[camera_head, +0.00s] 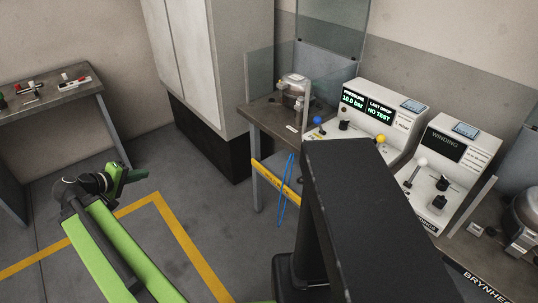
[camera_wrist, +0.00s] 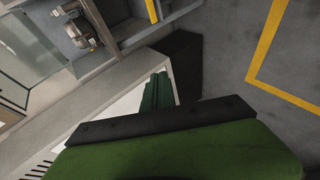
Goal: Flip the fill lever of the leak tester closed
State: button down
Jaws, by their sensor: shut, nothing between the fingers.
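The leak tester (camera_head: 372,110) is the white console on the bench at centre right in the head view. Its displays read 10.0 bar and LAST DROP NO TEST. It has a blue-knobbed lever (camera_head: 318,121) at the left and a yellow-knobbed lever (camera_head: 380,138) at the right. I cannot read which is the fill lever. Its lower front is partly hidden behind my dark column. My gripper (camera_head: 135,176) is at the left over the floor, well apart from the tester. Its green fingers also show in the wrist view (camera_wrist: 158,92), shut and empty.
A white WINDING console (camera_head: 445,165) stands right of the tester. A metal compressor (camera_head: 293,88) sits on the bench behind clear panels. A tall cabinet (camera_head: 215,70) stands between this bench and a left table (camera_head: 50,95). The yellow-marked floor (camera_head: 165,215) is open.

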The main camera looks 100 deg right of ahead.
jog(key=s+d+f+m+g+h+b, duration=0.1)
jog(key=s+d+f+m+g+b, duration=0.2)
jog(key=s, duration=0.7)
jog(key=s+d+g+b, duration=0.3)
jog(key=s+d+b, duration=0.25)
jog(key=s, duration=0.55)
jog(key=s+a+r+m+g+y+b, duration=0.1)
jog(key=s+r+g+b, duration=0.2)
jog(key=s+g+b, duration=0.6)
jog(key=s+b, duration=0.1)
jog(key=s, duration=1.5)
jog(key=shift+m+y, duration=0.3)
jog(key=shift+m, duration=0.1)
